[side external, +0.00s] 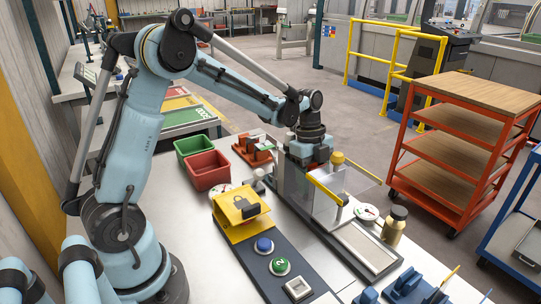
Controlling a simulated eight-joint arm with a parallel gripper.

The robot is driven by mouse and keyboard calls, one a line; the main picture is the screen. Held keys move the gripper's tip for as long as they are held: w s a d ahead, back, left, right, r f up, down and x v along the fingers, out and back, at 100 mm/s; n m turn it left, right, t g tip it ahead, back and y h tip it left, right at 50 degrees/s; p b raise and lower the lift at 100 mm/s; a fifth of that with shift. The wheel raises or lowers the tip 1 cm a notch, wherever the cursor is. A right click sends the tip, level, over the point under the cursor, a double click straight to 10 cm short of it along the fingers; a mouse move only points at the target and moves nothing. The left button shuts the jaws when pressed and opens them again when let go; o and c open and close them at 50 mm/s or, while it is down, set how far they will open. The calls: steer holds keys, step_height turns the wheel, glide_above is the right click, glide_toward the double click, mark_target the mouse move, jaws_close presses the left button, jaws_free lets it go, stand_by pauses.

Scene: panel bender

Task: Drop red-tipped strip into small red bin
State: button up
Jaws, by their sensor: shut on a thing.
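The small red bin (208,171) stands open on the pale table, left of the machine, in front of a green bin (194,149). My gripper (307,166) is right of the red bin, above the panel bender (325,205) and apart from the bin. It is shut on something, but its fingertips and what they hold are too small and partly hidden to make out. I cannot pick out a red-tipped strip with certainty. The visible floor of the red bin looks empty.
A red fixture (256,150) stands between the bins and my gripper. A yellow lock box (240,212) and a button panel (266,250) are in front. A brass bottle (394,225) stands right of the bender. An orange cart (455,150) is beyond the table.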

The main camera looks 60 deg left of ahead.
steer(key=shift+r, duration=0.55)
steer(key=shift+r, duration=0.35)
steer(key=shift+r, duration=0.25)
steer(key=shift+r, duration=2.6)
steer(key=shift+r, duration=0.1)
